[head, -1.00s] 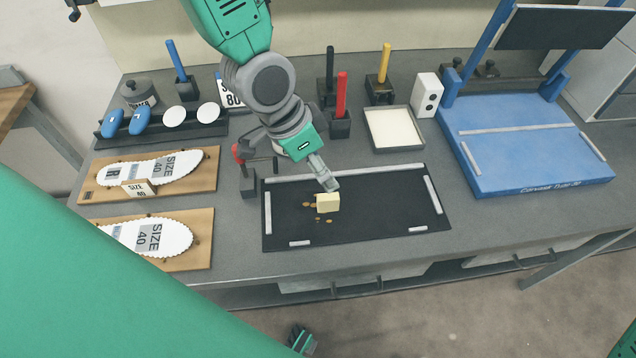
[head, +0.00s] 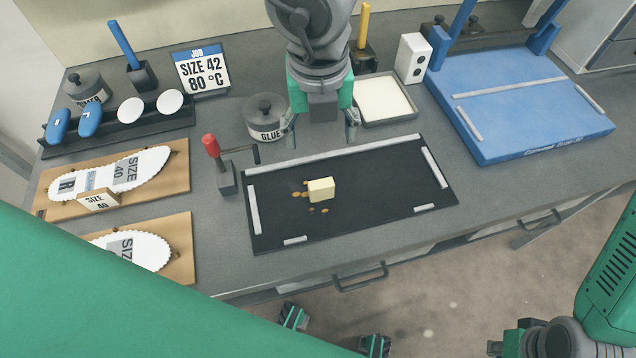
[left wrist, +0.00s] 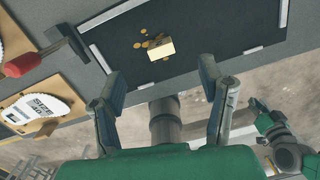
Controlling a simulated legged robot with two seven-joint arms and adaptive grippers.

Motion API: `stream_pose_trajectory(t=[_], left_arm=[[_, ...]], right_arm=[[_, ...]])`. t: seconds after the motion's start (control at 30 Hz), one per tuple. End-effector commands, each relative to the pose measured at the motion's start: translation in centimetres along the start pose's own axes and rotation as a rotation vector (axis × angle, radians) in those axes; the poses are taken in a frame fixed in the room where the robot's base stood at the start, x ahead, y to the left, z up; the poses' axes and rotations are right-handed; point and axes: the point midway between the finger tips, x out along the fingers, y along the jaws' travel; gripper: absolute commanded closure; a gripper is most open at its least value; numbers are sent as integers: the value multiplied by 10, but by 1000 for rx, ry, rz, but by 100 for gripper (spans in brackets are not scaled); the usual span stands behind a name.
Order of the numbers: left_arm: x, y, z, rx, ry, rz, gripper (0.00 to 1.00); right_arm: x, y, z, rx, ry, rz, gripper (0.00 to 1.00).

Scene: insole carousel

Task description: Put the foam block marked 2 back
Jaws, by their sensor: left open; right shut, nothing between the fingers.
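A small cream block (head: 321,189) lies on the black mat (head: 385,195), left of its middle. I cannot read a mark on it. It also shows in the left wrist view (left wrist: 161,49), beyond my fingers. My right gripper (head: 512,338) is at the lower right, in front of the table, partly cut off by the frame, and holds nothing visible.
Several brown spots (head: 301,193) lie beside the block. A red-handled tool (head: 213,152) stands left of the mat. A glue pot (head: 264,120) and white tray (head: 384,101) are behind it. Insole boards (head: 180,180) lie left, a blue press (head: 510,100) right.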

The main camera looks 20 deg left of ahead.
Motion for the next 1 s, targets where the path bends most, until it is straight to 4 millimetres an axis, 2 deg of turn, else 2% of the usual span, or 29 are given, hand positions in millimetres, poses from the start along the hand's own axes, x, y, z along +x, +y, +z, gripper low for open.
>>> stream_pose_trajectory(t=[0.17,0.27,0.5,0.83,1.0], left_arm=[[0,4,-14,-141,63,34,37],[15,4,-16,-147,68,38,37],[62,4,-19,-143,66,37,37],[91,4,-20,-143,65,34,37],[118,-1,-20,-142,66,36,37]], right_arm=[[3,0,0,0,0,0,100],[5,0,0,0,0,0,100],[12,0,1,0,0,0,100],[15,0,1,0,0,0,100],[17,0,1,0,0,0,100]])
